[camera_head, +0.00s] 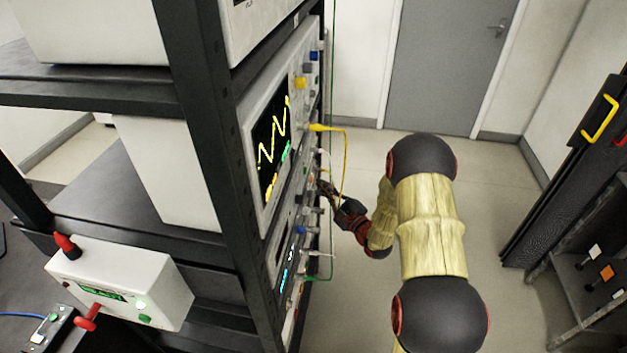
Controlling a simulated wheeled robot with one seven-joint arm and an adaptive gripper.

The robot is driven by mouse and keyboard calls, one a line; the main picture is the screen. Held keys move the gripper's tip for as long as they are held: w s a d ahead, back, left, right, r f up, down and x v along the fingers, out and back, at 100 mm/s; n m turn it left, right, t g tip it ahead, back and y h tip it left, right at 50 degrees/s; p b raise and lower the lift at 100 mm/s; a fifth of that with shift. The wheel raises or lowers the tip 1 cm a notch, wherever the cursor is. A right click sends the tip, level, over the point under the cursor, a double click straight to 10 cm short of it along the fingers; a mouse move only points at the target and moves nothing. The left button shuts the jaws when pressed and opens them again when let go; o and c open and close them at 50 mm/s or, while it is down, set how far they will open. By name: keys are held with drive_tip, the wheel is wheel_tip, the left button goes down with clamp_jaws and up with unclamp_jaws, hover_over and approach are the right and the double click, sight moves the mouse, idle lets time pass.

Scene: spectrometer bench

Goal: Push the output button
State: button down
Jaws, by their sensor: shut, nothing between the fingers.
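My gripper (329,191) is at the front of the rack's instruments, in the middle of the view. It is shut with nothing in it, and its fingertips point left at the panel, near the lower right of the oscilloscope (276,135). I cannot tell whether the fingertips touch the panel. Below the oscilloscope sits another instrument (287,261) with a lit blue display, seen at a steep angle. The output button cannot be made out from this side; the panel is foreshortened and partly behind cables and my gripper.
A yellow cable (346,160) and thin pale leads hang from the panel close to my gripper. The black rack (205,120) fills the left. A white box (123,284) with a red knob stands lower left. A dark cabinet (572,165) is at right. Open floor lies between.

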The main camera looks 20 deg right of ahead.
drive_tip(key=shift+a, duration=0.1)
idle(0.3)
drive_tip(key=shift+w+a, duration=0.2)
drive_tip(key=shift+a, duration=0.05)
idle(0.4)
drive_tip(key=shift+s+d+p, duration=0.25)
drive_tip(key=shift+d+p, duration=0.05)
drive_tip(key=shift+d, duration=0.05)
idle(0.3)
drive_tip(key=s+d, duration=0.3)
drive_tip(key=d, duration=0.2)
drive_tip(key=shift+s+p, duration=0.2)
drive_tip(key=shift+p, duration=0.2)
idle(0.5)
